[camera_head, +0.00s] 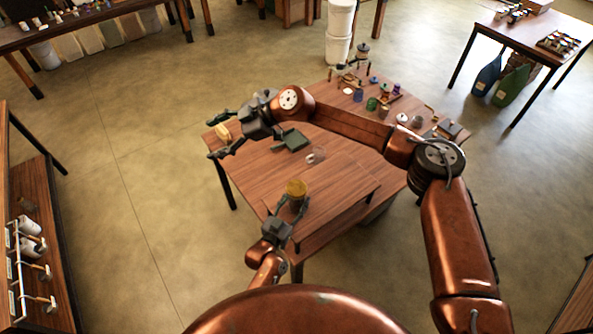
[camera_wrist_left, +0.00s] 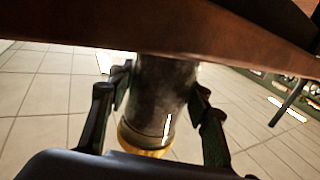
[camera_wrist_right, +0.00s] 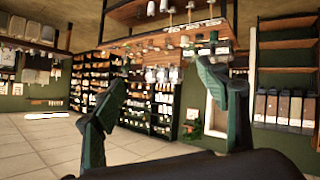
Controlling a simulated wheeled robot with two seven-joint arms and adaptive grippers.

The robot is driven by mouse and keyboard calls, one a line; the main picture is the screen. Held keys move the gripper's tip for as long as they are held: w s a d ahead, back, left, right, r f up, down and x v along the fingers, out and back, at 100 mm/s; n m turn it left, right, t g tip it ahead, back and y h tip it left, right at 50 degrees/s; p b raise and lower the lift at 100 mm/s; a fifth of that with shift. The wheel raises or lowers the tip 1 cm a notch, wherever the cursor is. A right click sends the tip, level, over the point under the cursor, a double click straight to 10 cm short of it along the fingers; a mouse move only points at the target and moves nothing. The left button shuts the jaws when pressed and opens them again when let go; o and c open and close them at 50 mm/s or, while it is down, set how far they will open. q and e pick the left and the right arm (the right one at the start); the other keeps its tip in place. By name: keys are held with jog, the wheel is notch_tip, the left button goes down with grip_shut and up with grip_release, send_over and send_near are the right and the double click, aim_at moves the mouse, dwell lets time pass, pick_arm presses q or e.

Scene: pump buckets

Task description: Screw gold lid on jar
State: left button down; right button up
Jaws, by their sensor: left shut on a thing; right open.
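A glass jar (camera_head: 295,204) with a gold lid (camera_head: 296,187) on its top is at the near left part of the front table. My left gripper (camera_head: 290,213) is shut on the jar's sides. In the left wrist view the dark jar (camera_wrist_left: 165,92) is between both fingers, with the gold lid (camera_wrist_left: 145,138) at its lower end. How tightly the lid sits cannot be told. My right gripper (camera_head: 217,134) is open at the table's far left corner, apart from the jar. In the right wrist view its fingers (camera_wrist_right: 165,98) have nothing between them.
A tan round thing (camera_head: 222,131) shows between the right fingers in the head view; its height is unclear. A dark green block (camera_head: 292,140) and a small clear thing (camera_head: 316,155) lie on the table (camera_head: 345,180). Several small containers crowd its back right.

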jog(key=w+r+t+y, duration=0.3)
jog(key=w+r+t, duration=0.4)
jog(key=w+r, duration=0.5)
jog(key=w+d+f+m+t+h, duration=0.2)
jog(key=w+d+f+t+h, duration=0.3)
jog(key=w+d, duration=0.4)
jog(key=s+d+f+n+g+h, duration=0.1)
jog(key=s+d+f+g+h, duration=0.15)
jog(key=f, duration=0.45)
jog(key=s+d+f+n+g+h, duration=0.2)
jog(key=d+f+g+h, duration=0.15)
jog(key=f, duration=0.25)
jog(key=s+d+f+n+g+h, duration=0.1)
jog(key=s+d+f+n+g, duration=0.1)
jog(key=s, duration=0.3)
jog(key=s+d+f+n+g+h, duration=0.1)
jog(key=s+d+f+n+g, duration=0.1)
jog(key=s+d+f, duration=0.1)
jog(key=s+d+f+n+g+h, duration=0.2)
jog(key=s+f+n, duration=0.1)
jog(key=s, duration=0.5)
jog(key=shift+s+d+f, duration=0.1)
jog(key=shift+d+f, duration=0.3)
jog(key=shift+f, duration=0.45)
